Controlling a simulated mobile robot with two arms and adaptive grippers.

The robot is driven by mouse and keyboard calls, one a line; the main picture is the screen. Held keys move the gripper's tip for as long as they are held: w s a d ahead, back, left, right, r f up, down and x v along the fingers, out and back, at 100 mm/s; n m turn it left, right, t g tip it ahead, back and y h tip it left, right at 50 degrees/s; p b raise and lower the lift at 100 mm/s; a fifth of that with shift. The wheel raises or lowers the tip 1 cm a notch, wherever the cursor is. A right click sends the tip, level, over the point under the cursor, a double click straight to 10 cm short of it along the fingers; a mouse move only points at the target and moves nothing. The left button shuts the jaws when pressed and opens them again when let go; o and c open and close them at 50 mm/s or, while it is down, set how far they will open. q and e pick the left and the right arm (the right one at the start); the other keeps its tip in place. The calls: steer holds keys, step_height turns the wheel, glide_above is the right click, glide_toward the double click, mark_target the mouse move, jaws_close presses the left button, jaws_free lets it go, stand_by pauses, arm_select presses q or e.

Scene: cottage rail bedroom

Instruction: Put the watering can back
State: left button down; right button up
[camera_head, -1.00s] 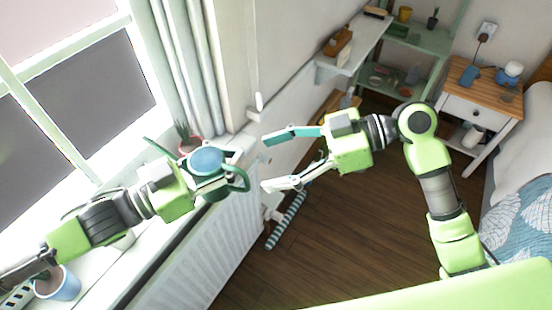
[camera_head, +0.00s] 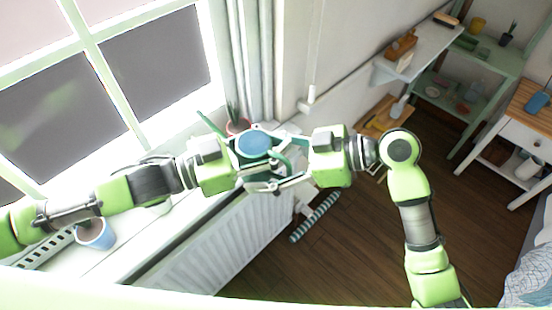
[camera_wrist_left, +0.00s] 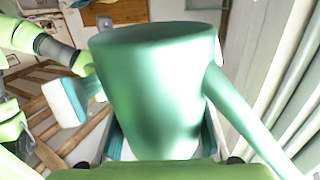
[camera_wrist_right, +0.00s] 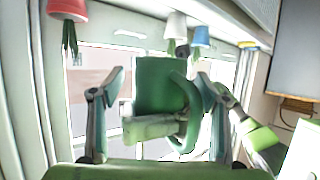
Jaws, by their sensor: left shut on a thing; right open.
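The green watering can with a blue top (camera_head: 254,143) is held above the windowsill in the head view. Its body fills the left wrist view (camera_wrist_left: 155,90), its spout slanting down to the right. My left gripper (camera_head: 240,165) is shut on the can. My right gripper (camera_head: 285,168) is open, and its fingers reach to the can's handle side. In the right wrist view the can (camera_wrist_right: 160,85) and its curved handle appear between the open fingers of my right gripper (camera_wrist_right: 155,105). I cannot tell whether those fingers touch the handle.
A red-potted plant (camera_head: 236,126) stands on the sill behind the can. A radiator (camera_head: 215,240) is below. A wall shelf (camera_head: 420,55) and green shelf unit (camera_head: 485,90) are at right. The floor between is mostly clear.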

arm_select(q)
steer(key=shift+r, duration=0.1)
arm_select(e)
steer(key=c, duration=1.5)
arm_select(q)
steer(key=c, duration=1.2)
jaws_free()
arm_select(e)
steer(key=shift+c, duration=0.2)
arm_select(q)
steer(key=shift+o, duration=0.2)
